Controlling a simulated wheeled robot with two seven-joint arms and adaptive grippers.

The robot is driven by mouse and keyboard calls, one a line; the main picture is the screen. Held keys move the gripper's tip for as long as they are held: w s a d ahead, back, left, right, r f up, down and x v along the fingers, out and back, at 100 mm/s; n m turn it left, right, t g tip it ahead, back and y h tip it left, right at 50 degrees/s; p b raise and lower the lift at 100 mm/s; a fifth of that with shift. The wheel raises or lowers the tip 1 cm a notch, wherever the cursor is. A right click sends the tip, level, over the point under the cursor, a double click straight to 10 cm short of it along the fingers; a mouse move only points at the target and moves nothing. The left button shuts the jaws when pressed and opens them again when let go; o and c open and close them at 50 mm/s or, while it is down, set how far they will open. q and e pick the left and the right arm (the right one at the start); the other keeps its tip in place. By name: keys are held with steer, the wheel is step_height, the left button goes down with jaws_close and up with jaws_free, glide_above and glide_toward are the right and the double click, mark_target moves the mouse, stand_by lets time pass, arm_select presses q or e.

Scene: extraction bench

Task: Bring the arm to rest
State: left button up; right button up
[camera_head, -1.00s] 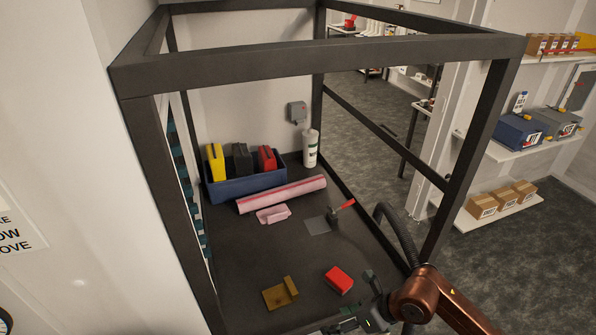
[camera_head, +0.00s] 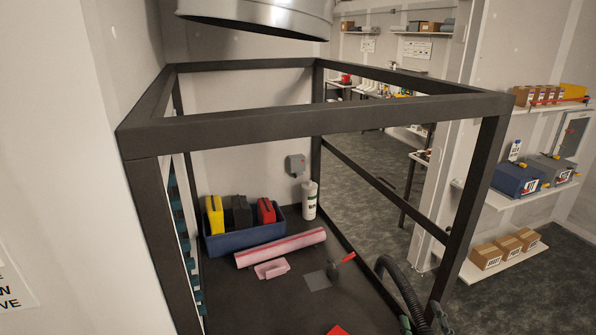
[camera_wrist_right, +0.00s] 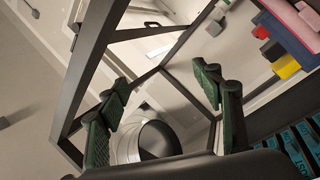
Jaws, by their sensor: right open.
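My right gripper (camera_head: 423,319) shows only as green fingertips at the bottom edge of the head view, by the frame's front right post. In the right wrist view the right gripper (camera_wrist_right: 162,88) is open, its two green fingers wide apart with nothing between them. It points up toward the dark frame (camera_wrist_right: 95,60) and a round metal duct (camera_wrist_right: 158,138). The rest of the right arm is out of the head view. My left gripper is in neither view.
The dark bench frame (camera_head: 320,119) stands close by, with a black hose (camera_head: 401,290) near its right post. On the bench are a blue bin (camera_head: 245,233), a pink roll (camera_head: 281,247), a white bottle (camera_head: 309,200) and a red-handled tool (camera_head: 347,257). A metal duct (camera_head: 260,12) hangs above.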

steer(key=s+d+f+m+g+h, duration=0.1)
steer(key=s+d+f+m+g, duration=0.15)
steer(key=f, duration=0.45)
steer(key=s+d+f+m+g+h, duration=0.2)
steer(key=s+d+f+g, duration=0.1)
steer(key=f, duration=0.5)
steer(key=s+d+f+m+g+h, duration=0.1)
steer(key=s+d+f+m+g, duration=0.2)
steer(key=f, duration=0.4)
steer(key=s+a+f+m+g+y, duration=0.3)
steer(key=s+f+g, duration=0.5)
steer(key=s+f, duration=0.8)
steer(key=s+a+f+n+g+b, duration=0.1)
steer(key=s+f+b, duration=0.15)
steer(key=f, duration=1.55)
steer(key=s+a+f+g+b, duration=0.1)
steer(key=f+b, duration=0.3)
steer(key=f, duration=1.3)
steer(key=s+f+b, duration=0.4)
steer(key=s+f, duration=1.5)
steer(key=f, duration=0.2)
steer(key=shift+s+f+n+g+y, duration=0.3)
steer(key=shift+n+g+y, duration=0.05)
steer(key=shift+n+y, duration=0.1)
